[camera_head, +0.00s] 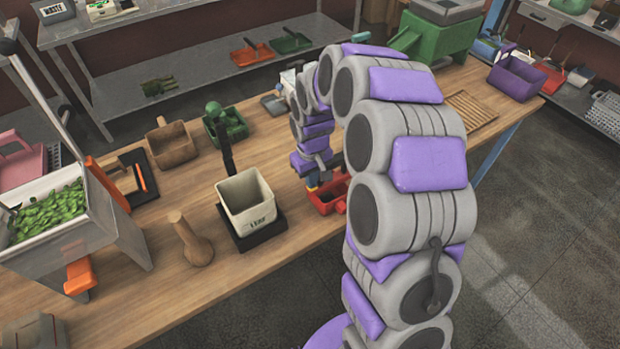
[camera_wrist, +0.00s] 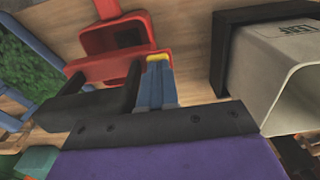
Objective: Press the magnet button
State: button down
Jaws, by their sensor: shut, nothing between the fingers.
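My gripper (camera_head: 312,187) is low over the table beside a red open-topped box (camera_head: 328,198), partly hidden by my arm. In the wrist view the two blue, yellow-tipped fingers (camera_wrist: 158,60) lie together, shut and empty. Their tips overlap the near edge of the red box (camera_wrist: 112,38); I cannot tell whether they touch it. I cannot clearly pick out the magnet button in either view.
A white square container (camera_head: 246,200) on a black base (camera_head: 262,238) stands left of my gripper; its side shows in the wrist view (camera_wrist: 272,75). A wooden pestle-like piece (camera_head: 190,240), a brown box (camera_head: 171,146) and a green device (camera_head: 226,125) stand nearby.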

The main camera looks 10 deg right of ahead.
notch_tip(320, 180, up, 13)
jog(key=p, duration=0.2)
jog(key=shift+a, duration=0.15)
jog(key=s+r+m+g+b, duration=0.1)
jog(key=s+m+b, duration=0.1)
jog(key=s, duration=3.2)
jog(key=shift+d+m+g, duration=0.2)
jog(key=shift+m+g, duration=0.2)
jog(key=shift+m, duration=0.4)
